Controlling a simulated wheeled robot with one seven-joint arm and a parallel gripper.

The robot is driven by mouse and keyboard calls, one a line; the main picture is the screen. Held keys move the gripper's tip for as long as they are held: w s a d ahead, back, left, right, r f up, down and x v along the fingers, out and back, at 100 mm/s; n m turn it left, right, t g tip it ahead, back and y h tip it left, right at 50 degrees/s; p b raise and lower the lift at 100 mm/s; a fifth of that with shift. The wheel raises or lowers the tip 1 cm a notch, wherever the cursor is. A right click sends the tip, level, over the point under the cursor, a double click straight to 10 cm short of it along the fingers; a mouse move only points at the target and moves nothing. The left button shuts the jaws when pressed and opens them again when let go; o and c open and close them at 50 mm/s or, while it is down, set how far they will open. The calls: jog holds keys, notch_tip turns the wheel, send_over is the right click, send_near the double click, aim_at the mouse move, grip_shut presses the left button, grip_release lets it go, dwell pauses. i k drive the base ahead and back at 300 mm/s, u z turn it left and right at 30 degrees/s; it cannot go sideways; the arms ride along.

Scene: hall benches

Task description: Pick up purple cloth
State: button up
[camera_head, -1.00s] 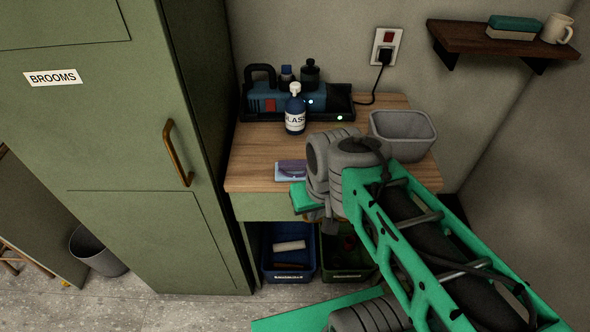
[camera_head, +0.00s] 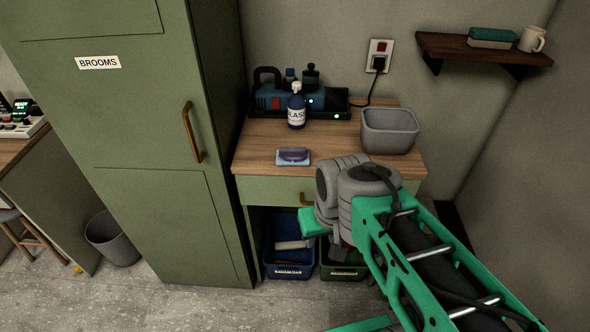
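The purple cloth (camera_head: 293,154) lies folded on a small light blue cloth or pad (camera_head: 293,163) near the front edge of the wooden bench top. It is small in view, and its folds are hard to make out. My arm reaches in from the lower right, with its grey wrist in front of the bench's front right part. The green end of my gripper (camera_head: 313,222) shows at the left of the wrist, below and slightly right of the cloth, in front of the bench front. Its fingertips are not clearly visible, and it is apart from the cloth.
A spray-type bottle (camera_head: 297,108) stands behind the cloth, before a blue machine on a dark tray (camera_head: 334,113). A grey bin (camera_head: 390,133) stands at the bench's right. Blue (camera_head: 290,270) and green (camera_head: 343,271) crates sit below. A green cabinet (camera_head: 130,130) stands left.

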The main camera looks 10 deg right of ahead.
aim_at(295, 156)
jog(key=u, duration=0.75)
jog(key=i, duration=0.85)
jog(key=u, duration=0.35)
